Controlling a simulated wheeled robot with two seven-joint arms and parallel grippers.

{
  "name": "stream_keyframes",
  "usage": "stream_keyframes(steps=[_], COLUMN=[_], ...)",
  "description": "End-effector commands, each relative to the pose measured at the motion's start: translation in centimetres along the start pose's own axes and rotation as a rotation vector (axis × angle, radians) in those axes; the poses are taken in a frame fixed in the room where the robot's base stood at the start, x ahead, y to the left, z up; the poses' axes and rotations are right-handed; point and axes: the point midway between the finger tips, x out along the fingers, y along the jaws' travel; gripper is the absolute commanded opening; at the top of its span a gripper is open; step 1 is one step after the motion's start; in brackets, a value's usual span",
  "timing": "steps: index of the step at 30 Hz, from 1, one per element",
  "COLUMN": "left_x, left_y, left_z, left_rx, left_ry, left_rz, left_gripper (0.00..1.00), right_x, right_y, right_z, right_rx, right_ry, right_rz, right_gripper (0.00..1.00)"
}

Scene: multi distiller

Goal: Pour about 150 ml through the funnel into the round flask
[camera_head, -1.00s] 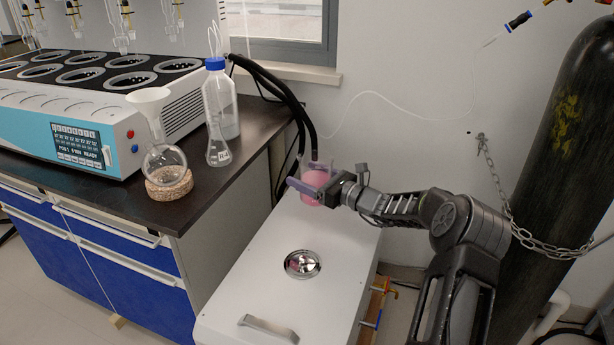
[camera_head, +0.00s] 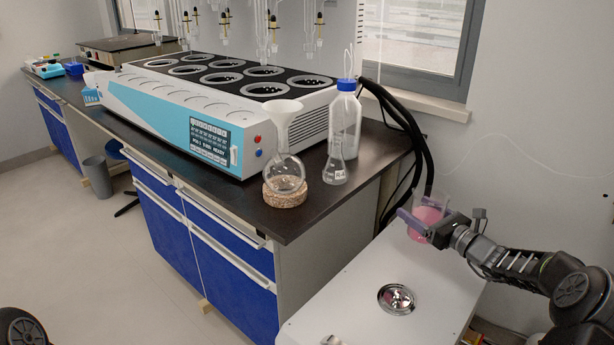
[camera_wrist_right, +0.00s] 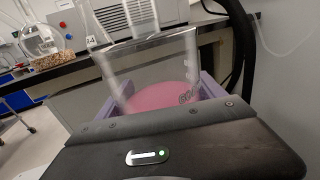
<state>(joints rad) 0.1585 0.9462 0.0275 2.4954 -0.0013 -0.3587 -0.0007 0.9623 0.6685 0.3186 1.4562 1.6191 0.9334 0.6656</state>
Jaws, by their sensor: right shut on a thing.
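My right gripper (camera_head: 422,226) is shut on a clear beaker (camera_head: 430,208) with pink liquid, held above the white cabinet to the right of the bench. In the right wrist view the beaker (camera_wrist_right: 150,70) stands between the purple fingers, with pink liquid low in it. The round flask (camera_head: 285,172) sits on a cork ring (camera_head: 285,196) near the bench's front corner. A white funnel (camera_head: 279,118) stands in the flask's neck. The beaker is apart from the funnel, to its right and lower. My left gripper is not in view.
A conical flask (camera_head: 335,166) and a blue-capped bottle (camera_head: 345,122) stand right of the round flask. The distiller (camera_head: 190,112) is behind it. The white cabinet top (camera_head: 350,292) has a round metal fitting (camera_head: 396,299). Black hoses (camera_head: 412,130) hang beside the bench.

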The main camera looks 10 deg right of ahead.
Motion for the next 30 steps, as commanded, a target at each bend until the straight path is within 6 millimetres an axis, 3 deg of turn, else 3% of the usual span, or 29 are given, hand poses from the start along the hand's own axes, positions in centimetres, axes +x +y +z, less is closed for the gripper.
stream_keyframes(steps=[5,11,20,30], left_x=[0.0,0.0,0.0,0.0], left_y=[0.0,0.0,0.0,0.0], left_z=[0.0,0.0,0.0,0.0], left_rx=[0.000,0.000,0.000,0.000], left_ry=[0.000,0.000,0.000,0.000], left_rz=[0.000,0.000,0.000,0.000], left_gripper=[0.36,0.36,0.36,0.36], right_x=[0.0,-0.4,-2.3,-6.1], right_y=[1.3,5.4,15.0,26.0], right_z=[-0.2,-1.3,-3.2,-4.0], right_rx=[-0.001,0.001,0.002,0.001], right_ry=[-0.003,-0.003,-0.002,-0.002], right_rz=[0.026,0.105,0.291,0.501], right_gripper=[0.06,0.06,0.06,0.06])
